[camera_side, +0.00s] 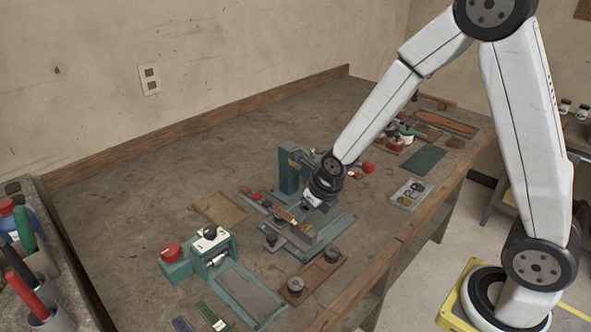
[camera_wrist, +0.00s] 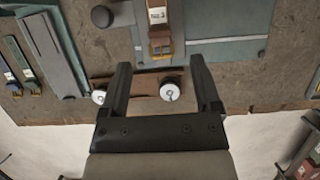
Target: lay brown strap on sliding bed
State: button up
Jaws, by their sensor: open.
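The brown strap (camera_wrist: 160,38), with a white label and a yellowish end, lies lengthwise on the narrow grey sliding bed (camera_wrist: 142,30) at the top of the wrist view. In the side view, a small brown piece that looks like the strap (camera_side: 283,213) shows beside my gripper, by the green stitcher (camera_side: 289,170). My gripper (camera_wrist: 160,66) is open and empty, its two fingers apart on either side of the strap's near end line. In the side view, my gripper (camera_side: 308,204) is low over the bed, and its fingertips are hard to make out.
A brown board with two spools (camera_side: 318,275) lies in front of the stitcher. A green clamp fixture (camera_side: 210,245) stands to the left, with blue and green straps (camera_side: 212,315) near the front. A parts tray (camera_side: 411,194) sits at right. The bench's back left is clear.

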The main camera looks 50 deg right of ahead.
jog(key=shift+v, duration=1.3)
jog(key=shift+s, duration=0.1)
jog(key=s+r+m+g, duration=0.1)
jog(key=s+m, duration=0.4)
jog(key=m, duration=1.3)
jog(key=s+r+m+g, duration=0.1)
jog(key=s+m, duration=0.5)
jog(key=m, duration=1.2)
jog(key=shift+s+d, duration=0.25)
